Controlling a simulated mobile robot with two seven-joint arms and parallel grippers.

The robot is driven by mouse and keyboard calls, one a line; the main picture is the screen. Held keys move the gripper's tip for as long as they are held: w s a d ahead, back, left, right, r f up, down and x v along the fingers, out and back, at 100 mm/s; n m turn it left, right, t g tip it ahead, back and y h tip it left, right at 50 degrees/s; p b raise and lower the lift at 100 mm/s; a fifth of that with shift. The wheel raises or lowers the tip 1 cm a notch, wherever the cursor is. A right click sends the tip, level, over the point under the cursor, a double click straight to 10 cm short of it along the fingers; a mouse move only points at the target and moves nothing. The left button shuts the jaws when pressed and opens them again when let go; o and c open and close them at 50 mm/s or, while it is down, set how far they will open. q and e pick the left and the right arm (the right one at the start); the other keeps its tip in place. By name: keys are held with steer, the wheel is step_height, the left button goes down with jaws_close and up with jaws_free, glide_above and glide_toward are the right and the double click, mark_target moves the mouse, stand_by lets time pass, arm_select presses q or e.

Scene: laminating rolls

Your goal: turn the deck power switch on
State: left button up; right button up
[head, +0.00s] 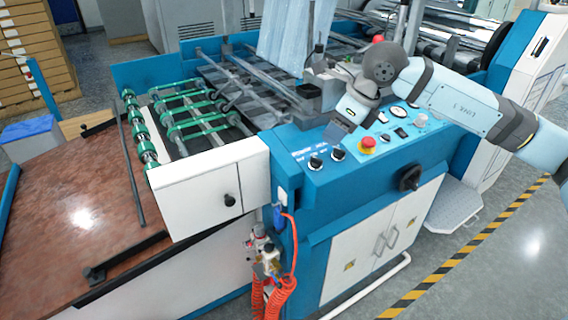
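Two black rotary switches sit at the left front of the blue control panel (400,150): a left switch (315,162) and a right switch (338,154). Small white lettering is printed beside them, too small to read for sure which one is the deck power switch. My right gripper (337,134) points down and left just behind the two switches, apparently apart from them. Its fingertips are small and partly merged with the panel behind, so its opening does not show. My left gripper is not in view.
A red emergency stop button (367,145) stands right of the switches, with several small buttons behind it. A black handle (409,178) juts from the panel's front. Green rollers (200,118) and a brown feed table (75,220) lie left. An orange coiled hose (280,290) hangs below.

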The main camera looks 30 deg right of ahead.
mark_target(318, 159)
steer(key=shift+t+h, duration=0.3)
steer(key=shift+h, duration=0.5)
steer(key=x, duration=0.4)
steer(key=w+d+x, duration=0.1)
steer(key=x, duration=0.3)
steer(key=d+b+x, duration=0.1)
steer(key=x, duration=0.3)
steer(key=shift+w+d+f, duration=0.15)
steer(key=shift+w, duration=0.25)
jaws_close()
